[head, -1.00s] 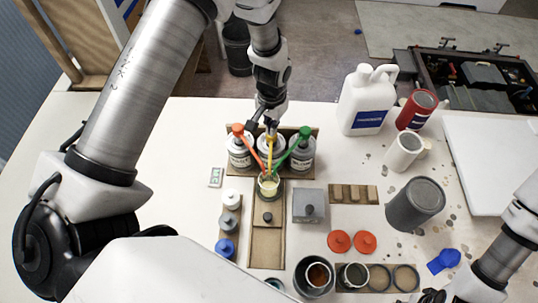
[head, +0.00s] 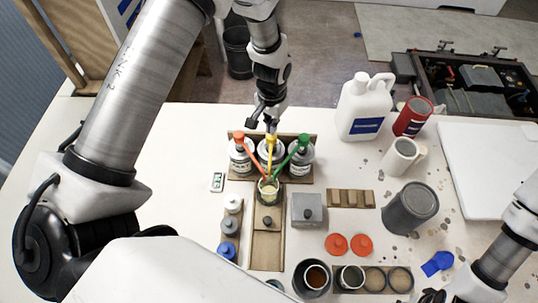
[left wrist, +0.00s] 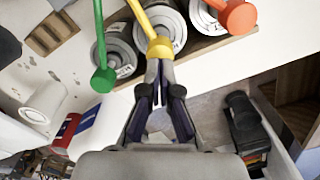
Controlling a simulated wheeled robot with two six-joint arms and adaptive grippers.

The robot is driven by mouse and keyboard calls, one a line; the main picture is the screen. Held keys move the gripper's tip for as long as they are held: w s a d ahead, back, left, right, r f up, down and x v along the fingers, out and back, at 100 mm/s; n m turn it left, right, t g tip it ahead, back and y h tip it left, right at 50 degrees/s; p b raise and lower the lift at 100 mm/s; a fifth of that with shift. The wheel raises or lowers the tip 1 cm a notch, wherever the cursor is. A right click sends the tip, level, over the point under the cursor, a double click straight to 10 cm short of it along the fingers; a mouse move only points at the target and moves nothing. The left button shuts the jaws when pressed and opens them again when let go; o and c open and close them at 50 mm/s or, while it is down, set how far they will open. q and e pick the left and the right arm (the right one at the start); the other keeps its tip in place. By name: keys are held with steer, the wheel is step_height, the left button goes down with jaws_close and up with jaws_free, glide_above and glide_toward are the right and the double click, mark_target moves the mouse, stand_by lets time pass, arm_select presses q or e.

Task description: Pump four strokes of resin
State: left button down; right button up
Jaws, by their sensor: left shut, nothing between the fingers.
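Three pump bottles stand in a wooden rack (head: 309,176) at the table's back: a red-headed pump (head: 239,136), a yellow-headed pump (head: 271,140) in the middle and a green-headed pump (head: 304,139). Their spouts lean together over a small cup (head: 268,188) with pale liquid in it. My left gripper (head: 271,129) is shut and empty, its fingertips at the top of the yellow head. In the left wrist view the fingertips (left wrist: 160,68) sit right by the yellow head (left wrist: 160,48); I cannot tell whether they touch. My right gripper (head: 440,297) is partly cut off at the bottom right.
A small display (head: 217,182) lies left of the cup. Small bottles (head: 228,226) stand in front of it. A grey block (head: 307,209), a wooden rack (head: 351,198), a white jug (head: 364,105) and a grey can (head: 411,207) stand to the right. Cups (head: 312,278) line the front.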

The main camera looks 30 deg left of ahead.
arm_select(q)
steer(key=shift+f, duration=0.1)
steer(key=shift+f+b, duration=1.35)
steer(key=shift+f, duration=0.85)
steer(key=shift+r, duration=0.1)
steer(key=shift+r+p, duration=1.85)
steer(key=shift+r, duration=0.4)
steer(key=shift+f, duration=0.2)
